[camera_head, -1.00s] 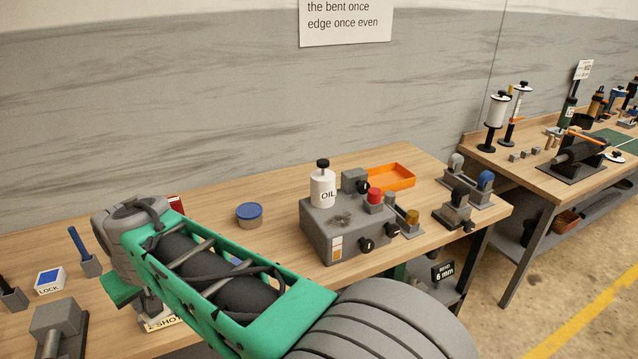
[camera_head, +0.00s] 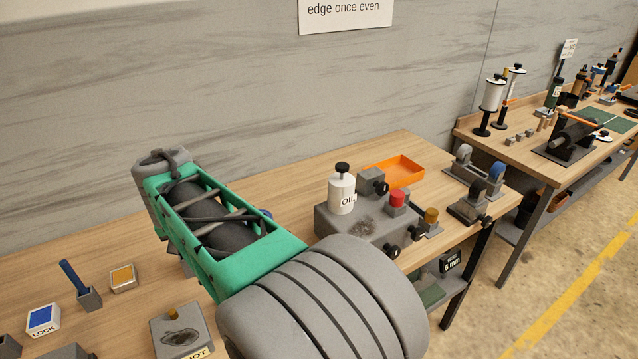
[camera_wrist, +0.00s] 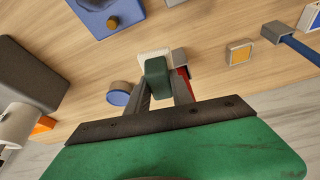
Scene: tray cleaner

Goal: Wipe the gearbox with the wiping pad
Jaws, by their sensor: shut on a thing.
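The gearbox (camera_head: 336,224) is most likely the grey box on the bench with a dark smudge on its top. A white OIL bottle (camera_head: 341,192), a red cap and black knobs are on or against it. In the wrist view a large grey box (camera_wrist: 35,72), apparently the same one, is at the left edge. My gripper (camera_wrist: 158,82) is shut on a dark green block (camera_wrist: 157,76), which I take for the wiping pad. The pad is apart from the grey box. In the head view my arm hides the gripper and pad.
A grey block (camera_head: 181,336) with a dark stain and orange knob stands at the front. A LOCK box (camera_head: 43,319), a yellow-topped box (camera_head: 123,278) and a blue-handled tool (camera_head: 76,278) are at left. An orange tray (camera_head: 396,171) lies behind the gearbox. A blue-lidded tin (camera_wrist: 119,93) is near the gripper.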

